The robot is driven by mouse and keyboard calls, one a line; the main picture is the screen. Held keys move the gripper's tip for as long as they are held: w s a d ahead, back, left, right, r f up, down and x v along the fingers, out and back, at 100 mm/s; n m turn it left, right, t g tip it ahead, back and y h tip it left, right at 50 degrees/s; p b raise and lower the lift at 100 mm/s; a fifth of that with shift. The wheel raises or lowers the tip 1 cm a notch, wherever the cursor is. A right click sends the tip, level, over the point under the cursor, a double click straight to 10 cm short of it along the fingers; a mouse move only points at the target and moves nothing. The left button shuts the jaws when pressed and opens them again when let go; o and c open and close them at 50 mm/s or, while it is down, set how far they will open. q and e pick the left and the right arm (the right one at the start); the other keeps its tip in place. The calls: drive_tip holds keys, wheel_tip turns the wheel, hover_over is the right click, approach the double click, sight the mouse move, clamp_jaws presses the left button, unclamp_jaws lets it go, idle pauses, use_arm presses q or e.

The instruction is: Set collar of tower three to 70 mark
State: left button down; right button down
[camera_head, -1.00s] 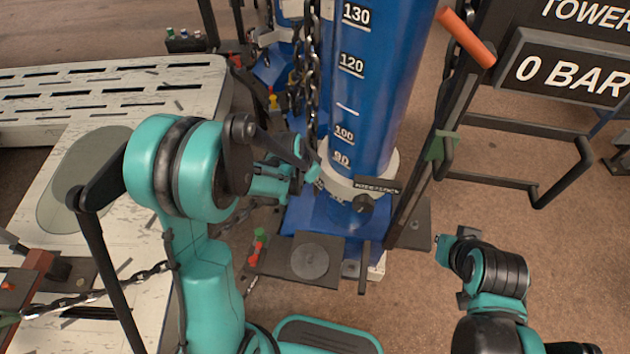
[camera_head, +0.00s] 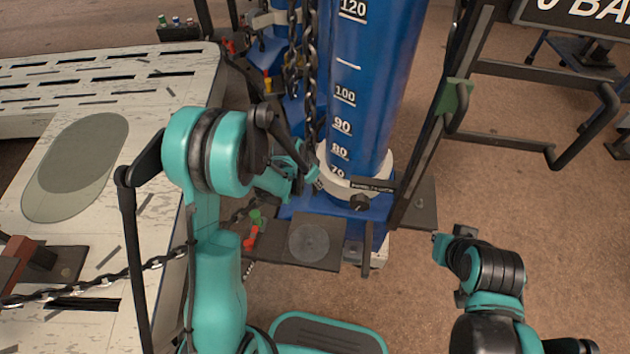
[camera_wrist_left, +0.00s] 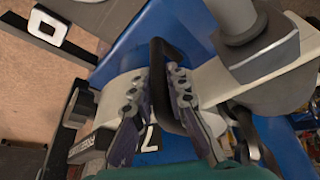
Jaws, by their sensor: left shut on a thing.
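The blue tower (camera_head: 362,85) stands upright with white marks down its front; 120, 100, 90, 80 and 70 show. The white collar (camera_head: 333,181) rings it low down, its upper edge just under the 70 numeral. A dark nameplate and a black knob (camera_head: 359,202) sit on the collar's front. My left gripper (camera_head: 308,172) is at the collar's left side. In the left wrist view, its fingers (camera_wrist_left: 167,82) are shut on the collar's dark handle (camera_wrist_left: 160,50). My right gripper (camera_head: 448,243) is low at right, away from the tower; its jaw opening is unclear.
A chain (camera_head: 311,75) hangs beside the tower's left side. A dark post with a green clamp (camera_head: 455,103) stands close on its right. A 0 BAR sign (camera_head: 575,15) is cut off at top right. A slotted pale bench (camera_head: 150,85) fills the left.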

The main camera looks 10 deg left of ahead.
use_arm(q)
drive_tip(key=c, duration=1.5)
unclamp_jaws()
drive_tip(key=shift+r, duration=0.15)
drive_tip(key=v, duration=1.1)
drive_tip(key=shift+s+a+r, duration=0.1)
drive_tip(key=shift+s+r, duration=0.1)
drive_tip(key=shift+r, duration=0.1)
drive_tip(key=s+r+n+t, duration=0.1)
drive_tip(key=s+r+n, duration=0.1)
drive_tip(key=s, duration=0.4)
drive_tip(key=s+r+n+t+y, duration=0.1)
drive_tip(key=s+r+n, duration=0.1)
drive_tip(key=s+r, duration=0.2)
drive_tip(key=s+r+n+t+y, duration=0.1)
drive_tip(key=s+r+n, duration=0.1)
drive_tip(key=s, duration=0.6)
drive_tip(key=shift+a+r, duration=0.25)
drive_tip(key=shift+r, duration=0.4)
